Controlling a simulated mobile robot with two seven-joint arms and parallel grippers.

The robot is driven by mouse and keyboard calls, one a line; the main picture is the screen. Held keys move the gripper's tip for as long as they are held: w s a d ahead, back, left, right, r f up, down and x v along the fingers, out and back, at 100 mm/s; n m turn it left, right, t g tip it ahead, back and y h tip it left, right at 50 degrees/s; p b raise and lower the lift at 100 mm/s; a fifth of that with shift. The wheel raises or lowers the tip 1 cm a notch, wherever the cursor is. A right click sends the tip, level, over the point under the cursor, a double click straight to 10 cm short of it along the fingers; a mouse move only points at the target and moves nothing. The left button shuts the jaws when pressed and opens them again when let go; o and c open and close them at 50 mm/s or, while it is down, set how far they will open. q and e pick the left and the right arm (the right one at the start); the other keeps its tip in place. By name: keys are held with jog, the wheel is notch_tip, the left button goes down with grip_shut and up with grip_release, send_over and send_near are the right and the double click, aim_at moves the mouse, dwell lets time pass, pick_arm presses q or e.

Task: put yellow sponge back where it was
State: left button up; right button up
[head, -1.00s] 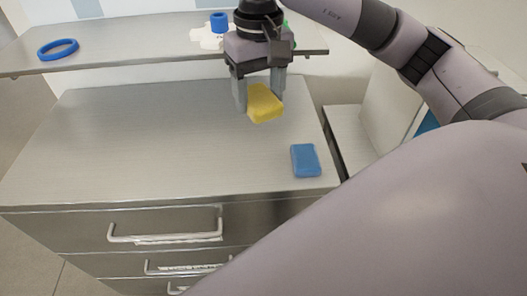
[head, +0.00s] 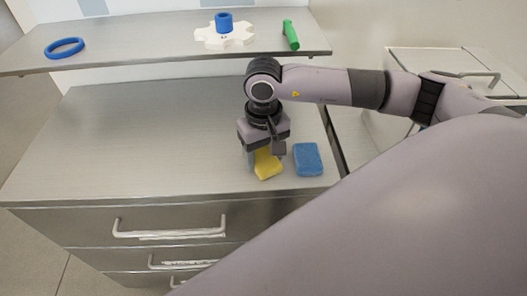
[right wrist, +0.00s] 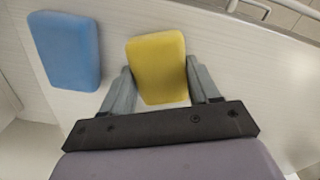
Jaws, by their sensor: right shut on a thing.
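The yellow sponge (head: 267,165) is between the fingers of my right gripper (head: 263,158), low over the grey countertop (head: 130,140) near its front edge. In the right wrist view the yellow sponge (right wrist: 158,66) sits between both fingers of the gripper (right wrist: 160,84), which is shut on it. I cannot tell whether the sponge touches the counter. A blue sponge (head: 308,159) lies on the counter just right of it; it also shows in the right wrist view (right wrist: 68,48). My left gripper is not in view.
A shelf (head: 150,48) above the back of the counter holds a blue ring (head: 65,48), a white gear-shaped piece (head: 224,37) with a blue cylinder (head: 224,22), and a green object (head: 291,35). Drawers with handles (head: 170,230) are below. The counter's left side is clear.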

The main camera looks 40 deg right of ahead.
aim_at(263, 157)
jog(key=o, duration=1)
jog(key=shift+r, duration=0.25)
notch_tip(263, 157, up, 12)
jog(key=shift+f+b, duration=0.15)
jog(key=shift+b, duration=0.6)
